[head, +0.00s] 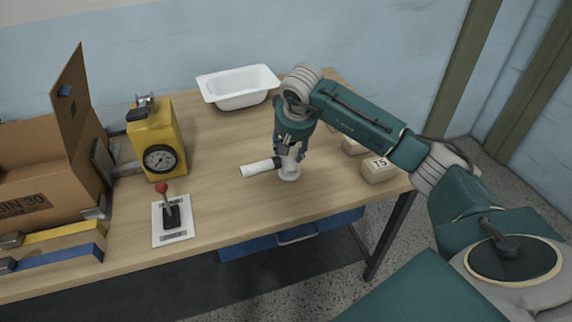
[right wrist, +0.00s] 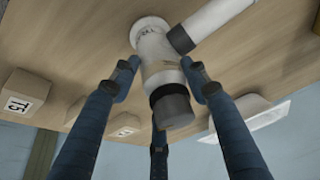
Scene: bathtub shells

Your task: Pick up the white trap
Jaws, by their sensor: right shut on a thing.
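The white trap (head: 290,172) is upright near the middle of the wooden table, with a white side pipe (head: 257,168) pointing left. Its round base appears at the tabletop; I cannot tell whether it touches. In the right wrist view the trap (right wrist: 157,50) shows a round flange, a side pipe and a dark grey capped end with a black band. My right gripper (head: 289,150) comes down from above and is shut on the trap's upper part, fingers around it. The fingers hide part of the trap in the head view. My left gripper is not in view.
A white bathtub shell (head: 240,84) stands at the back. A box marked T5 (head: 379,168) and other small boxes are right of the trap. A yellow dial gauge (head: 158,140), a red-knobbed lever (head: 170,215) and a cardboard box (head: 40,165) are left. The front middle is clear.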

